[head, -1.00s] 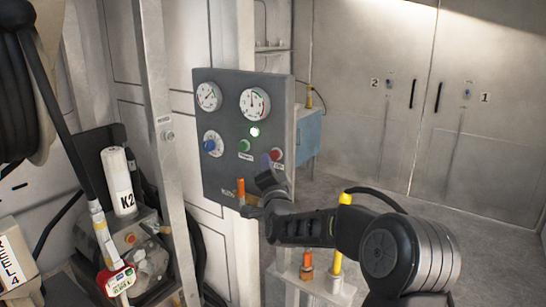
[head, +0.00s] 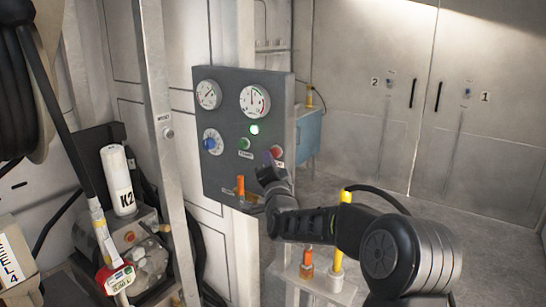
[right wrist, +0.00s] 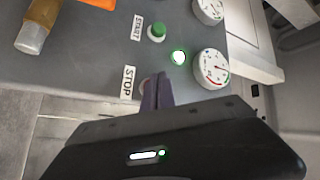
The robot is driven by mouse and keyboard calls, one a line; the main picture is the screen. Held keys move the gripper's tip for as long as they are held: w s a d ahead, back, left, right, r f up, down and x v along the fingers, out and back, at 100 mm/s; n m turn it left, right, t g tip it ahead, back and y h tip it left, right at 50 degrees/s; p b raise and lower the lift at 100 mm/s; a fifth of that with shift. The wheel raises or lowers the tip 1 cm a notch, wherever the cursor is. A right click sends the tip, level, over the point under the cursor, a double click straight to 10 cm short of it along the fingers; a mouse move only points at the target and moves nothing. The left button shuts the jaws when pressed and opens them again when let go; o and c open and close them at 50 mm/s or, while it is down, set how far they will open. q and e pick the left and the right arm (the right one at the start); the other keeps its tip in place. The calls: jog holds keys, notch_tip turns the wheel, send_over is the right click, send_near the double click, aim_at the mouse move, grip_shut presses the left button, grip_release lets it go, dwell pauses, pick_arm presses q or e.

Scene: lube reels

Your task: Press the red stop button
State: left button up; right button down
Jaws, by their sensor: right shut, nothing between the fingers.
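The red stop button (head: 278,153) is at the lower right of the dark grey control panel (head: 225,125), partly behind my right gripper in the head view. My right gripper (head: 268,158) is shut and empty, with its fingertips just in front of the panel beside the red button. In the right wrist view, the shut fingers (right wrist: 157,92) point at the panel next to the STOP label (right wrist: 128,82) and hide most of the button there. I cannot tell whether the fingertips touch it. My left gripper is not in view.
The green start button (head: 245,144), a lit green lamp (head: 254,129), two gauges and a blue knob (head: 209,144) share the panel. An orange-handled part (head: 240,186) sticks out below. A yellow-handled valve (head: 345,198) stands near my right arm.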

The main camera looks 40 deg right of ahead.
jog(key=shift+w+d+b, duration=0.15)
jog(key=shift+d+b, duration=0.2)
jog(key=shift+d, duration=0.2)
dwell(0.9)
jog(key=shift+s+a+b, duration=0.3)
jog(key=shift+a+b, duration=0.3)
jog(key=shift+a, duration=0.3)
jog(key=a+b, duration=0.1)
jog(key=a, duration=0.1)
jog(key=s+a+b, duration=0.1)
jog(key=a, duration=0.1)
jog(key=shift+s+a, duration=0.2)
jog(key=shift+a, duration=0.2)
dwell(0.7)
